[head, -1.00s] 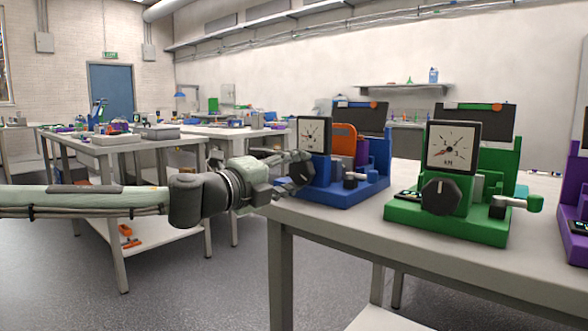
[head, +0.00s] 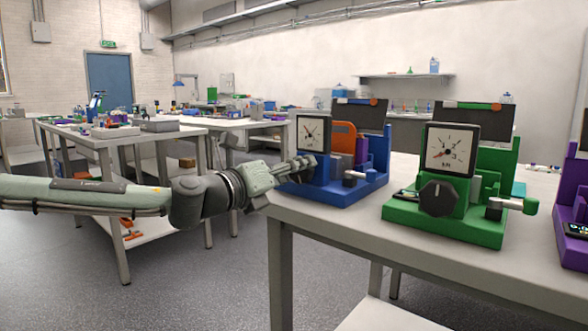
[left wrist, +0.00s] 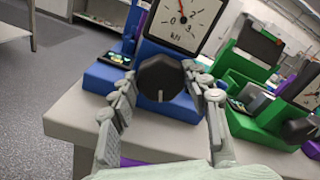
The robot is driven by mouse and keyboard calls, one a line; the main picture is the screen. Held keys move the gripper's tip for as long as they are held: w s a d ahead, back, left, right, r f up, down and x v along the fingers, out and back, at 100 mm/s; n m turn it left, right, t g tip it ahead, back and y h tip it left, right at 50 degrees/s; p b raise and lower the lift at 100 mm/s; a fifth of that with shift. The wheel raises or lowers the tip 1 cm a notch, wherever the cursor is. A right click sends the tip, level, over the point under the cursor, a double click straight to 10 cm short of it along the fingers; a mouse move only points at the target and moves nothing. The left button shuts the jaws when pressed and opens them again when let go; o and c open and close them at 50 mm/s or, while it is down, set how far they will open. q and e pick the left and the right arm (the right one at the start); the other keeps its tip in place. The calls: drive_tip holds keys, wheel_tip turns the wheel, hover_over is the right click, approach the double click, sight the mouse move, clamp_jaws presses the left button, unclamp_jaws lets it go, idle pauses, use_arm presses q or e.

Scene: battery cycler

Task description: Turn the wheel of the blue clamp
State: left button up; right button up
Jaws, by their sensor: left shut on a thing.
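The blue clamp (head: 345,190) stands near the left corner of the bench, with a white-faced dial (head: 310,133) on its front. It also shows in the left wrist view (left wrist: 105,78), where its black wheel (left wrist: 160,82) sits below the dial with a pale mark pointing down. My left gripper (head: 303,166) reaches in from the left. In the left wrist view its fingers (left wrist: 166,84) lie on both sides of the wheel, shut on it. In the head view the gripper largely hides the wheel. My right gripper is not in view.
A green clamp (head: 450,215) with its own dial and black wheel stands to the right on the same bench (head: 330,222). A purple unit (head: 572,245) is at the right edge. Another table (head: 90,143) with small items stands behind my left arm.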

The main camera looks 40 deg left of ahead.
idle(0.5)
use_arm(q)
drive_tip(key=o, duration=1.2)
drive_tip(key=shift+c, duration=0.2)
drive_tip(key=s, duration=1.2)
drive_tip(key=shift+a, duration=0.45)
